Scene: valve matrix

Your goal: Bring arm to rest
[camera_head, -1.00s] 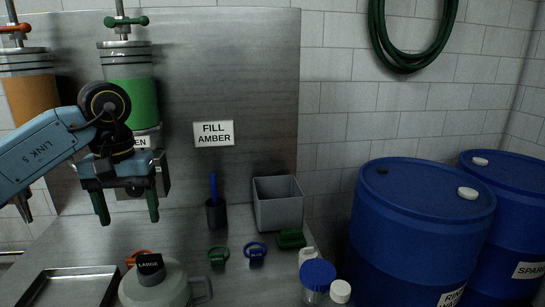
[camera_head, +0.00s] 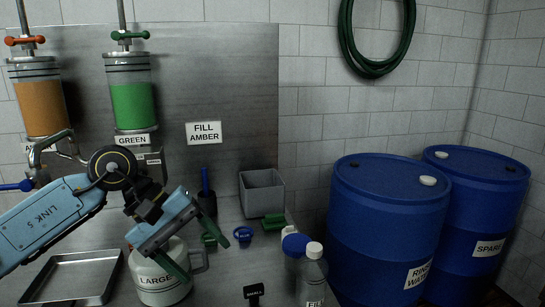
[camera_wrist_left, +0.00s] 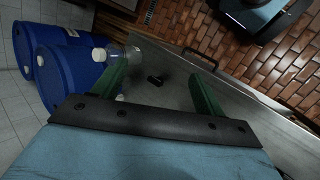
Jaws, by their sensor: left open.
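My left arm comes in from the left in the head view. Its gripper (camera_head: 197,252) has green fingers and is tilted, pointing down and right, over the bench. It also shows in the left wrist view (camera_wrist_left: 158,94), its fingers spread wide with nothing held between them. In the head view it overlaps the white jug marked LARGE (camera_head: 160,285) and partly hides it. I cannot tell whether they touch. My right gripper is in neither view.
A metal tray (camera_head: 70,277), grey bin (camera_head: 262,194), blue ring-shaped item (camera_head: 243,234), small black item (camera_head: 254,292) and white-capped bottle (camera_head: 312,278) are on the bench. Amber (camera_head: 42,105) and green (camera_head: 132,104) tanks hang behind. Blue drums (camera_head: 385,220) stand right.

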